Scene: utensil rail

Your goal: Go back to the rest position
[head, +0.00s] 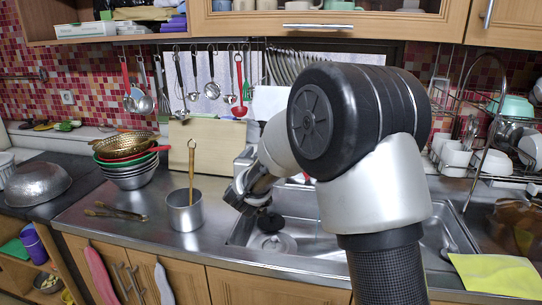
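My gripper (246,198) is in the head view, over the left edge of the metal sink (315,228). It is dark, small and partly hidden behind my own arm, so I cannot tell how its fingers stand or whether anything is between them. The utensil rail (205,42) runs along the back wall under the cupboard. Several utensils hang from it, among them a red ladle (239,102) and a steel ladle (212,88). My gripper is below and in front of the rail, apart from it.
A steel pot (184,214) with a long-handled utensil (191,165) stands left of my gripper. Tongs (115,214) lie farther left, near stacked bowls and colanders (127,160). A cutting board (207,147) leans behind. A dish rack (485,165) and a yellow cloth (497,273) are right.

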